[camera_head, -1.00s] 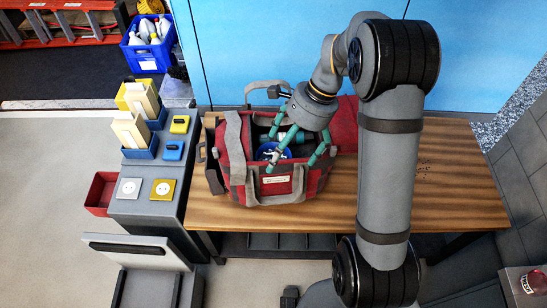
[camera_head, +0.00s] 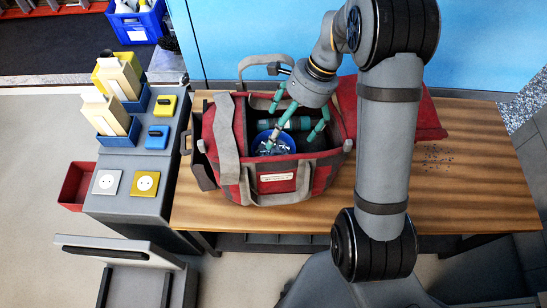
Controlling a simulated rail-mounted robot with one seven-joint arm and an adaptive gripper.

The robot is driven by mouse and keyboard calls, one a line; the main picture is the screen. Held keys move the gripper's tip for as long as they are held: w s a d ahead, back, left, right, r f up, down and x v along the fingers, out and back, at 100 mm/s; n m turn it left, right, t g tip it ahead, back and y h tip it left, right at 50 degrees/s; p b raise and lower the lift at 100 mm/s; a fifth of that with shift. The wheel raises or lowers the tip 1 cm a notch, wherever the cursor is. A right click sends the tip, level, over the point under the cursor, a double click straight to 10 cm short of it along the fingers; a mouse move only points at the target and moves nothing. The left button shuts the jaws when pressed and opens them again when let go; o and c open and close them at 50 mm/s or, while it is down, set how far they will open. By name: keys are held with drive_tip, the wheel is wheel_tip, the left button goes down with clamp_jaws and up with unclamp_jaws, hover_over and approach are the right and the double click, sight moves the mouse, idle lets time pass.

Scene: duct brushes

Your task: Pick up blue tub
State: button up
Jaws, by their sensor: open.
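The blue tub (camera_head: 287,147) sits inside the red and grey tool bag (camera_head: 268,187) on the wooden table. Its round blue rim shows, with dark contents inside. My gripper (camera_head: 298,126) has green fingers and is open over the bag. One finger reaches down into or over the tub, and another finger is at the right, near the bag's inner wall. I cannot tell whether any finger touches the tub. The tub's lower part is hidden by the bag.
The bag's grey handles and straps (camera_head: 228,135) stand up around the opening. A green-and-dark cylinder (camera_head: 298,124) lies behind the tub in the bag. A grey cabinet (camera_head: 133,209) with sockets and boxes stands at the left.

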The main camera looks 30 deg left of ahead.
sight(274, 150)
drive_tip(key=x, duration=0.2)
drive_tip(key=shift+s+a+f, duration=0.1)
drive_tip(key=shift+s+f, duration=0.15)
drive_tip(key=shift+s, duration=0.1)
drive_tip(key=shift+x, duration=3.05)
drive_tip(key=shift+c, duration=1.4)
drive_tip(key=c, duration=1)
